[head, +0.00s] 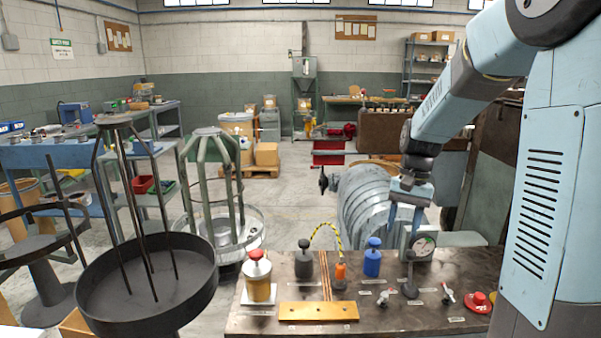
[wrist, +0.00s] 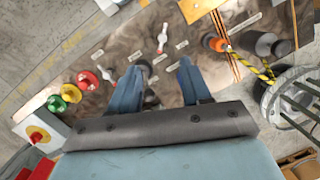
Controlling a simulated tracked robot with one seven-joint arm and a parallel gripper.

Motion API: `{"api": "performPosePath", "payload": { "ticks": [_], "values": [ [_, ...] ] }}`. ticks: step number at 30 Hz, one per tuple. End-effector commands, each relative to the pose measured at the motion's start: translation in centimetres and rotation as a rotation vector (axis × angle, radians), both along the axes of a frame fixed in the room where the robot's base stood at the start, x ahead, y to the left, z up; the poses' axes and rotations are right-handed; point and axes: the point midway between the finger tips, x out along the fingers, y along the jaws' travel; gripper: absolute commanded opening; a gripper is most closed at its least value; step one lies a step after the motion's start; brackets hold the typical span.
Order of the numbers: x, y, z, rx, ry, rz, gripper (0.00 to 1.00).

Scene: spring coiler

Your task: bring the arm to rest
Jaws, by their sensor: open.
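My gripper (head: 404,228) hangs from my arm over the right part of the dark bench (head: 390,318), pointing down. It stands by a round pressure gauge (head: 424,246), and I cannot tell from this view whether they touch. In the wrist view, my gripper (wrist: 160,70) shows its two blue fingers apart with the bench top below. Nothing is held between the fingertips. A dark part shows low between the fingers, and I cannot tell what it is.
The bench carries a yellow cylinder with a red knob (head: 259,279), a blue cylinder (head: 372,259), a brass plate (head: 318,311), small valves (head: 385,297) and a red button (head: 479,299). A large ribbed grey machine (head: 369,205) stands behind.

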Motion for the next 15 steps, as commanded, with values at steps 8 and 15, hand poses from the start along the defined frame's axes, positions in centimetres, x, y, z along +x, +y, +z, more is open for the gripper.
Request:
{"api": "performPosePath", "payload": {
  "ticks": [8,15],
  "values": [
    [-4.7,0.7,4.9,-0.029,-0.162,0.082,0.48],
    [-8.9,1.2,7.9,-0.061,-0.297,0.153,0.48]
  ]
}}
